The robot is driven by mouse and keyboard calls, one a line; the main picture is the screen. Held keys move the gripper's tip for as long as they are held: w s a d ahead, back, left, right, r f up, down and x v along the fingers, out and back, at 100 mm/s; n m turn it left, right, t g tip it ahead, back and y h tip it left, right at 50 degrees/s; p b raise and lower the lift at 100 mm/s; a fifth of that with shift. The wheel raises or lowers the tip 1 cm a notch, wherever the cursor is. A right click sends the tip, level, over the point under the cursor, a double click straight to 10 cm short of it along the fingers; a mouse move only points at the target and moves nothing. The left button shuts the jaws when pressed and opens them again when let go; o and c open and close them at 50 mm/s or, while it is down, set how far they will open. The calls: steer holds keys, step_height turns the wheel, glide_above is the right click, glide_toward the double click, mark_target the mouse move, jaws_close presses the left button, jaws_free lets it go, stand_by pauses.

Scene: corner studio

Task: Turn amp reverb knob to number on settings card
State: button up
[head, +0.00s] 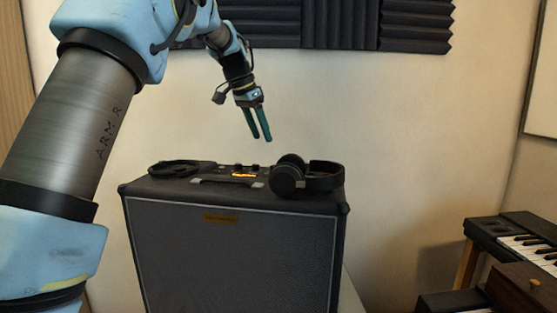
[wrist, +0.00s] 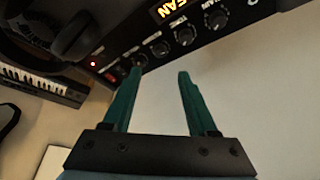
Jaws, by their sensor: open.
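The guitar amp (head: 235,255) stands with its control panel (head: 245,175) on top, an orange-lit strip on it. In the wrist view the amp's panel shows a row of black knobs (wrist: 185,35) with white labels, too blurred to tell which is reverb or where the pointers stand. My gripper (head: 262,139) hangs above the panel, open and empty, its two teal fingers pointing down. In the wrist view my gripper (wrist: 160,72) has its left fingertip overlapping the end of the knob row, apart from it in the head view. I cannot make out a settings card.
Headphones (head: 290,178) lie on the amp's right top, close to the panel. A dark coiled item (head: 175,168) lies on the left top. Keyboards (head: 520,240) stand at the right. A red light (wrist: 95,64) glows on the panel. The wall behind is clear below the foam panels (head: 340,22).

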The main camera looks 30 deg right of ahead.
mark_target(273, 166)
steer(key=p+x, duration=0.1)
steer(key=x, duration=0.9)
steer(key=shift+f+p, duration=0.1)
steer(key=shift+p, duration=0.25)
jaws_close()
